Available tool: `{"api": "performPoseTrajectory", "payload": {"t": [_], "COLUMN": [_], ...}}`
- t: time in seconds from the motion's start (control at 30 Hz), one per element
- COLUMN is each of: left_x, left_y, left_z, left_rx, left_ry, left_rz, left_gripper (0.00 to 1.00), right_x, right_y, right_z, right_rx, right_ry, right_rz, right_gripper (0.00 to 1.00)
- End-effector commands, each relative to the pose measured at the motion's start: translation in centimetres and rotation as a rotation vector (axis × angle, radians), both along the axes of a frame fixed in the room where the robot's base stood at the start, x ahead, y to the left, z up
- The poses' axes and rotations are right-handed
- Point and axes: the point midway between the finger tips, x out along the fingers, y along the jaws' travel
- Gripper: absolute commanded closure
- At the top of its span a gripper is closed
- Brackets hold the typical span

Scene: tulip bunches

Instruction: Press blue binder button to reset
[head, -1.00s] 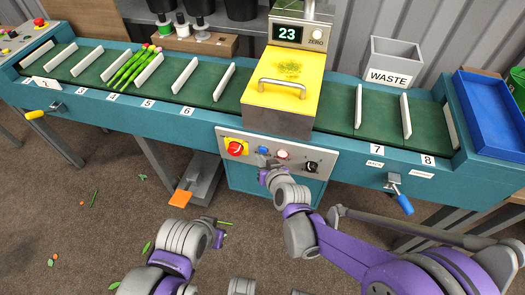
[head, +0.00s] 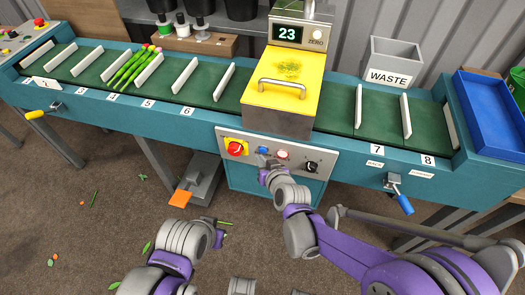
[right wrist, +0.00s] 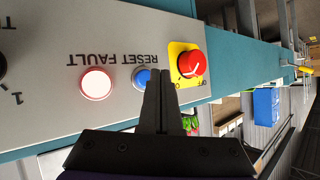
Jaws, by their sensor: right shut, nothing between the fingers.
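The blue reset button (head: 263,150) is on the grey control panel (head: 232,131), between the red knob on its yellow plate and the pale fault light. It also shows in the right wrist view (right wrist: 140,78), partly hidden behind my fingers. My right gripper (head: 262,161) is shut and empty, its fingertips (right wrist: 159,74) just in front of the button's edge. I cannot tell whether they touch it.
The red knob (right wrist: 191,64) is close beside my right fingertips. The fault light (right wrist: 97,83) glows pale pink. A black dial (head: 311,167) is at the panel's right. Above stands the yellow-lidded box (head: 290,85) with a handle. A blue-handled crank (head: 402,200) sticks out at right.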

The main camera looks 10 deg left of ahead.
Motion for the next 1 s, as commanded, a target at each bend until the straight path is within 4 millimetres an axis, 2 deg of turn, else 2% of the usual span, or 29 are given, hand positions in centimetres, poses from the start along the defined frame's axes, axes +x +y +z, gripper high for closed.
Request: {"api": "performPoseTrajectory", "payload": {"t": [0.53,1.0], "left_x": [-0.01,0.01], "left_y": [0.00,0.00], "left_z": [-0.01,-0.29], "left_rx": [0.000,0.000], "left_ry": [0.000,0.001], "left_rz": [0.000,0.000], "left_gripper": [1.00,1.00], "right_x": [0.03,0.86], "right_y": [-0.01,-0.05], "right_z": [-0.01,0.00], "right_rx": [0.000,0.000], "right_ry": [0.000,0.000], "right_rz": [0.000,0.000], "right_gripper": [1.00,1.00]}}
